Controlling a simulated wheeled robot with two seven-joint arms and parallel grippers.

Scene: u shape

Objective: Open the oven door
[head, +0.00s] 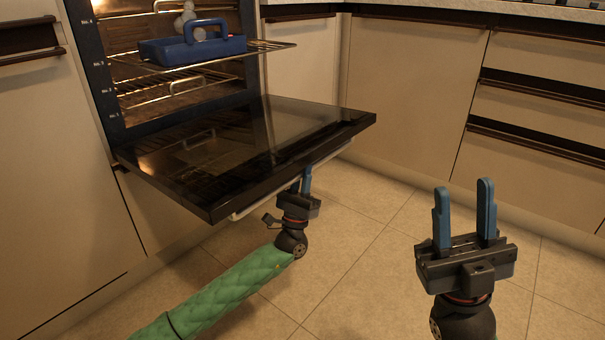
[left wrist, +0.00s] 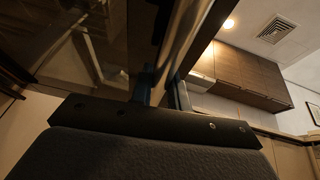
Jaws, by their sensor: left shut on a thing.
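The oven door (head: 225,150) is folded down, nearly level, with its dark glass inner face up. Its pale handle bar (head: 333,156) runs under the outer edge. My left gripper (head: 302,184) is under that edge, shut on the handle; the fingertips are partly hidden by the door. In the left wrist view the fingers (left wrist: 162,90) close around the handle bar (left wrist: 182,38). My right gripper (head: 464,217) is open and empty, upright to the right of the door and apart from it.
The oven cavity (head: 140,100) shows racks, one pulled out with a blue handled dish (head: 192,49) and a small grey figure-like thing (head: 187,14) on it. Cabinets (head: 415,85) and drawers (head: 545,100) stand at the right. The tiled floor (head: 350,260) ahead is clear.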

